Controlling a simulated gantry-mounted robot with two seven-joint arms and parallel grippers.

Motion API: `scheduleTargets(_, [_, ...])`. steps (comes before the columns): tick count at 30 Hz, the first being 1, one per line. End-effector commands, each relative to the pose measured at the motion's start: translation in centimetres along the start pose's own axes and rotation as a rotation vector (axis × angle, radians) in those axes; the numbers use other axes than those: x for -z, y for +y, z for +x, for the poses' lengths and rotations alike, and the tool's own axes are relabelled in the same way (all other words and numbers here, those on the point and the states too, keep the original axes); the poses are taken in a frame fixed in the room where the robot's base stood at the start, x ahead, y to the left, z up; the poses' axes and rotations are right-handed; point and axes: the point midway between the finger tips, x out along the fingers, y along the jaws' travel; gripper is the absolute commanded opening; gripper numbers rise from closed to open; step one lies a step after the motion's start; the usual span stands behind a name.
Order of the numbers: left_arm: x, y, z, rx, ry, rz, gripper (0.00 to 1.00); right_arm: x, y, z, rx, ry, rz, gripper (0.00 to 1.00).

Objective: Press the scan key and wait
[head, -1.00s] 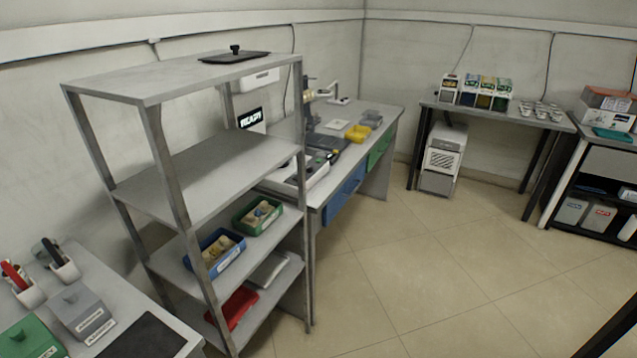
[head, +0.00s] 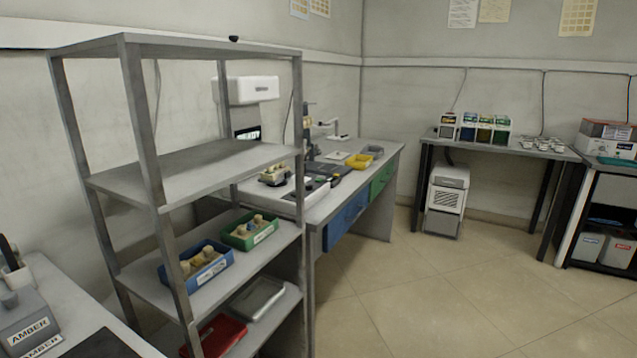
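No scan key can be made out in the head view. A white unit (head: 250,90) is on the wall behind the grey rack. A small dark screen (head: 248,133) below it is partly covered by the rack's shelf, and its text cannot be read. A white device with a dark panel (head: 318,184) lies on the bench (head: 345,200), partly hidden by a rack post. Neither of my grippers is in view.
The grey rack (head: 205,175) stands between me and the bench's left part. It holds a blue bin (head: 222,268), a green bin (head: 235,243), a red tray (head: 222,335) and a grey tray (head: 257,298). The floor (head: 420,290) right of it is clear.

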Motion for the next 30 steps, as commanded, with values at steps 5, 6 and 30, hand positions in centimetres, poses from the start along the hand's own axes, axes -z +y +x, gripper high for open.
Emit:
scheduleTargets(5, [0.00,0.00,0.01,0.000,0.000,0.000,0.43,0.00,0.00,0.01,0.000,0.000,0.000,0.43])
scheduleTargets(6, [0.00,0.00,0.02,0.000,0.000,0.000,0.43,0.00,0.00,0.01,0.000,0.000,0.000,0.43])
scheduleTargets(30, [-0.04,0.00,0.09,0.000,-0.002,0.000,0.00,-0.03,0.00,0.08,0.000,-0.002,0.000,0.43])
